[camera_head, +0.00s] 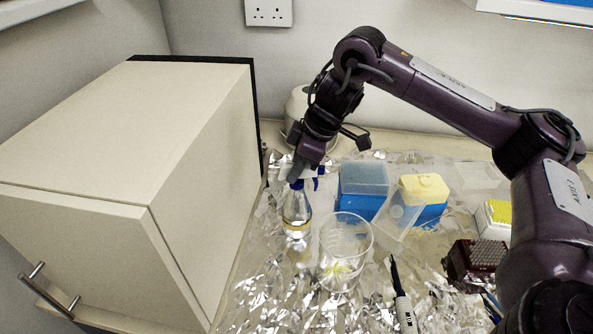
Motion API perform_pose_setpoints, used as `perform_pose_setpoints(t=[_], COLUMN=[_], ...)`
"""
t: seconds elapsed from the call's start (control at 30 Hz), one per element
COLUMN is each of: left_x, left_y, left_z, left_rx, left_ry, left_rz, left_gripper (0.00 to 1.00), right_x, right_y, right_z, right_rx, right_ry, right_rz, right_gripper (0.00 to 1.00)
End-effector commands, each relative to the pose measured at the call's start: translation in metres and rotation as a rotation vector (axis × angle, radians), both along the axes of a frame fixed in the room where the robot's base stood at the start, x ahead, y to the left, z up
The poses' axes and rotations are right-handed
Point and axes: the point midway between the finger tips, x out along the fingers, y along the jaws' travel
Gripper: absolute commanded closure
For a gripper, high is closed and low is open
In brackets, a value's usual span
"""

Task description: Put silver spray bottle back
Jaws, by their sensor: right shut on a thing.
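A see-through, silvery spray bottle (297,219) with a blue and white head stands upright, or is held upright, over the foil-covered bench, left of a glass beaker. A yellowish band shows low on it. My right gripper (307,172) comes down from above and is shut on the bottle's head. The fingers partly hide the head. I cannot tell whether the bottle's base touches the foil. My left gripper is not in view.
A clear beaker (345,250) stands close to the bottle's right. Blue tip boxes (362,190) are behind it, and a black-and-white marker (402,295) lies in front. A large cream cabinet (130,150) bounds the left side. A whitish rounded vessel (297,103) is behind my right wrist.

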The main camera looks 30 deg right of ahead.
Motion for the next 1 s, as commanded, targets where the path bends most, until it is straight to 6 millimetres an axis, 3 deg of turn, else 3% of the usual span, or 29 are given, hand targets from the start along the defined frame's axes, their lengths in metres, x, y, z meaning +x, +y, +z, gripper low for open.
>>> perform_pose_setpoints(t=[0.17, 0.2, 0.4, 0.77, 1.0], left_x=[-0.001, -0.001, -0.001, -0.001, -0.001], left_y=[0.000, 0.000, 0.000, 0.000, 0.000], left_z=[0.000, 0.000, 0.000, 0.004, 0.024], left_rx=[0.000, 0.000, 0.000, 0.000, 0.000], left_ry=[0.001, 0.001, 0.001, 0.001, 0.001], left_rz=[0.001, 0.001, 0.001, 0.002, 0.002], left_gripper=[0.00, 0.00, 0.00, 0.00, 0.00], right_x=[0.000, -0.001, -0.001, -0.001, -0.010], right_y=[0.000, 0.000, 0.000, -0.002, -0.015], right_z=[-0.001, -0.002, -0.002, 0.006, 0.048], right_rx=[-0.002, -0.004, -0.003, -0.003, -0.004], right_ry=[0.001, 0.005, 0.004, 0.001, -0.004], right_rz=[0.001, 0.001, 0.001, 0.001, 0.000], right_gripper=[1.00, 0.74, 0.50, 0.50, 0.50])
